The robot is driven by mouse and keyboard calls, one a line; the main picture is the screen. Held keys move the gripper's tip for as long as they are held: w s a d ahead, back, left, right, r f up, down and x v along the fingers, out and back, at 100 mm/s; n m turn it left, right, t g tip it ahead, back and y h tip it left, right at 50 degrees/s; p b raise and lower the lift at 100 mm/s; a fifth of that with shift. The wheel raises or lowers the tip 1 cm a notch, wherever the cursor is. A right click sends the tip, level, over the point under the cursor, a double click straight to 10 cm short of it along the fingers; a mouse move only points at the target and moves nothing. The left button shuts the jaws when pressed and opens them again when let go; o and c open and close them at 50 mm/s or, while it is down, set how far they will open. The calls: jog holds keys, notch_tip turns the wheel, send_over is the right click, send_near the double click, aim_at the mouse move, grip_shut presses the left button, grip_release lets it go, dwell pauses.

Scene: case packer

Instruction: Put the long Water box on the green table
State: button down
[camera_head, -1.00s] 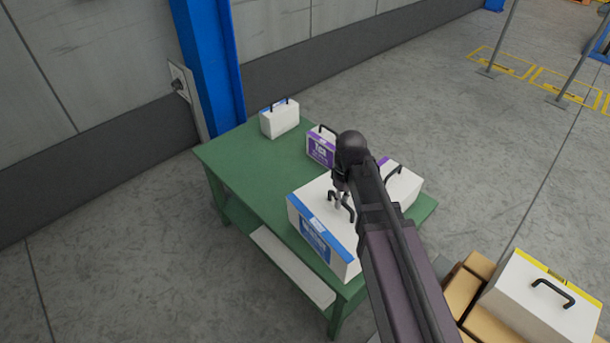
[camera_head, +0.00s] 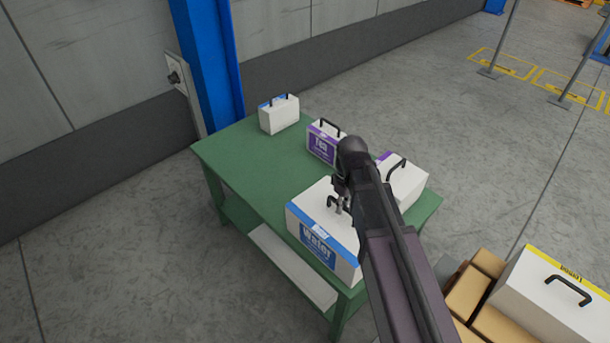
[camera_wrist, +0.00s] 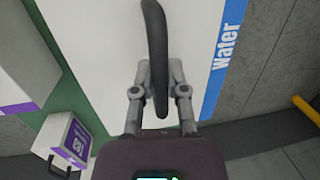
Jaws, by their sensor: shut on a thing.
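The long Water box (camera_head: 312,212) is white with a blue label band and a black handle. It is at the front edge of the green table (camera_head: 235,165), and appears to rest on its top. My gripper (camera_head: 342,196) is over the box and shut on its handle. In the wrist view, the fingers of my gripper (camera_wrist: 158,95) are on both sides of the dark handle, above the white top of the Water box (camera_wrist: 195,60). My arm hides the right part of the box in the head view.
A purple-labelled Tea box (camera_head: 323,145), a small blue-edged box (camera_head: 279,117) and another purple-edged box (camera_head: 405,182) stand on the table. A yellow-edged box (camera_head: 545,300) lies on brown cartons (camera_head: 468,296) at the lower right. The table's left middle is clear.

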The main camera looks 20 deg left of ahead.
aim_at(318, 183)
jog(key=shift+f, duration=0.45)
jog(key=w+a, duration=0.3)
jog(key=w+a+f+b, duration=0.1)
jog(key=w+a, duration=0.2)
jog(key=w, duration=0.1)
jog(key=w+a, duration=0.3)
jog(key=w, duration=0.1)
jog(key=shift+w+a+f+b, duration=0.15)
jog(key=shift+w+f+b, duration=0.1)
jog(key=shift+b, duration=0.15)
dwell(0.4)
jog(key=shift+w+a+f+b, duration=0.15)
jog(key=shift+f+b, duration=0.45)
jog(key=shift+w+a+f+b, duration=0.1)
jog(key=shift+w+f+b, duration=0.05)
jog(key=shift+f+b, duration=0.45)
jog(key=shift+w+a+f+b, duration=0.15)
jog(key=shift+f+b, duration=0.4)
jog(key=shift+b, duration=0.1)
jog(key=c, duration=0.7)
grip_release()
jog(key=shift+o, duration=0.2)
